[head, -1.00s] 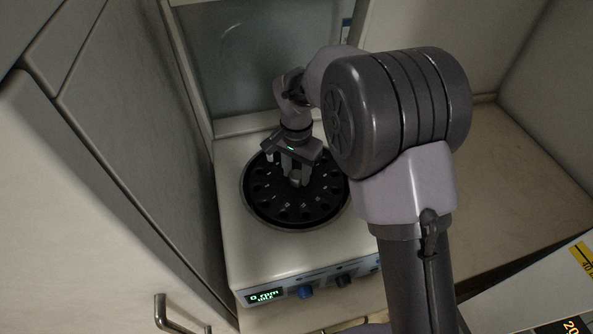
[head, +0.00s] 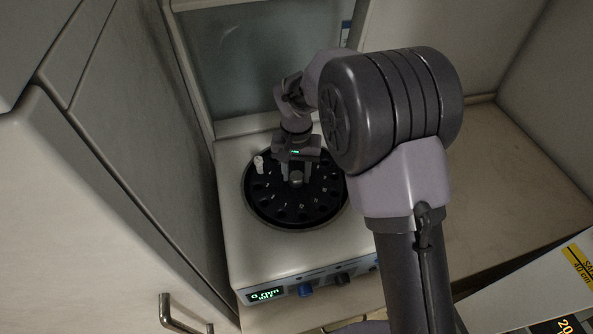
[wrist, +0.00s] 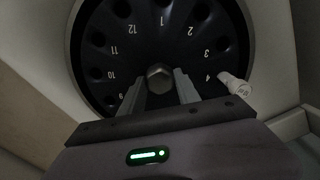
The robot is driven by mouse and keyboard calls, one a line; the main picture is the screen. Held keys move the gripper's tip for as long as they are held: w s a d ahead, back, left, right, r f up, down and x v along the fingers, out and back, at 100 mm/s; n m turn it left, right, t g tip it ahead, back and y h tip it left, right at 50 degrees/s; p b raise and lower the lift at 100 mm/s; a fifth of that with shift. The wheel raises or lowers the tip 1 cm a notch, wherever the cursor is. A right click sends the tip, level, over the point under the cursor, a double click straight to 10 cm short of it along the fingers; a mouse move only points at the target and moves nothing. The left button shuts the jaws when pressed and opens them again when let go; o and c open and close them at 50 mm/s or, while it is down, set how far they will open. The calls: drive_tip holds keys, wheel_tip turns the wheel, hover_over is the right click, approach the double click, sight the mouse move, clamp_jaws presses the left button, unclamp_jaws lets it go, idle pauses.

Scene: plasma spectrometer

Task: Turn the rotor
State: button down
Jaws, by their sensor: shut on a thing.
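The black rotor (head: 298,212) sits in the round well of a white benchtop centrifuge. It has a ring of holes with white numbers, and it also shows in the wrist view (wrist: 185,45). At its centre is a grey hexagonal hub (wrist: 158,77). My gripper (head: 297,177) points down over the rotor's middle, its two fingers shut on the hub, one on each side. A white capped tube (head: 259,163) stands in a hole at the rotor's left rim. In the wrist view the tube (wrist: 234,85) is beside number 4. My gripper body hides the rotor's near part there.
The centrifuge housing (head: 232,235) has a lit green display (head: 265,294) reading 0 rpm, a blue knob (head: 305,290) and a dark knob (head: 341,280). The raised lid (head: 250,60) stands behind. A grey cabinet wall (head: 130,130) is close at left. Bare bench (head: 510,175) lies at right.

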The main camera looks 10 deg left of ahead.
drive_tip(key=shift+r+n+p, duration=0.1)
drive_tip(key=shift+n+p, duration=0.85)
drive_tip(key=shift+n, duration=2.15)
drive_tip(key=shift+n+p, duration=1)
drive_tip(key=shift+n, duration=2.1)
drive_tip(key=shift+n+p, duration=0.9)
drive_tip(key=shift+n, duration=2.2)
drive_tip(key=shift+n+p, duration=0.7)
drive_tip(key=shift+n, duration=2.5)
drive_tip(key=c, duration=0.9)
unclamp_jaws()
wheel_tip(320, 180, up, 17)
drive_tip(key=shift+r+p, duration=0.15)
drive_tip(key=shift+p, duration=0.65)
